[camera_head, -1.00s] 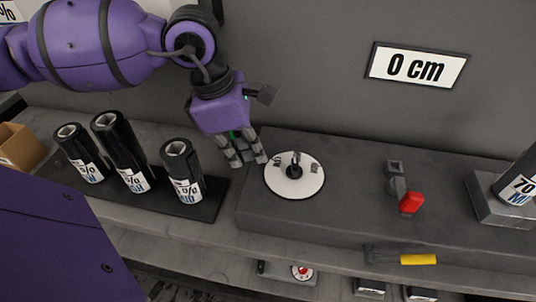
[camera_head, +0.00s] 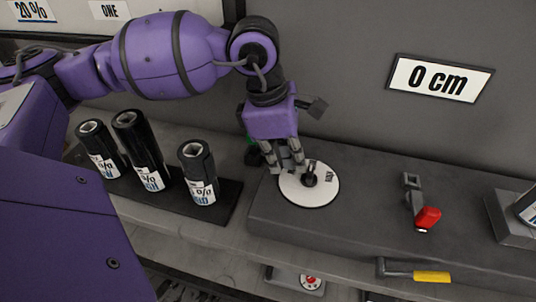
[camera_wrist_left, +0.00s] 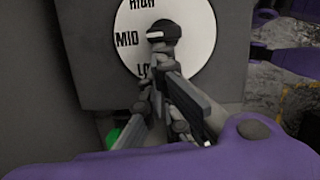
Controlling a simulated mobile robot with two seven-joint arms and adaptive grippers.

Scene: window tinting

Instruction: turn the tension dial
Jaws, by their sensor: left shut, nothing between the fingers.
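The tension dial is a white disc (camera_head: 310,193) with a dark knob (camera_head: 309,177) at its middle, on the dark bench block. In the left wrist view the disc (camera_wrist_left: 196,50) shows the words HIGH, MID and LOW, the last partly hidden by my fingers. The knob (camera_wrist_left: 163,33) stands near MID there. My left gripper (camera_head: 290,170) is shut and empty. It points down over the left part of the disc, with its fingertips close beside the knob. I cannot tell whether they touch it. My right gripper is not in view.
Several black film rolls (camera_head: 198,172) stand on a dark tray left of the dial. A lever with a red handle (camera_head: 428,217) and a yellow-handled tool (camera_head: 431,277) are to the right. A sign (camera_head: 441,78) reading 0 cm hangs on the wall.

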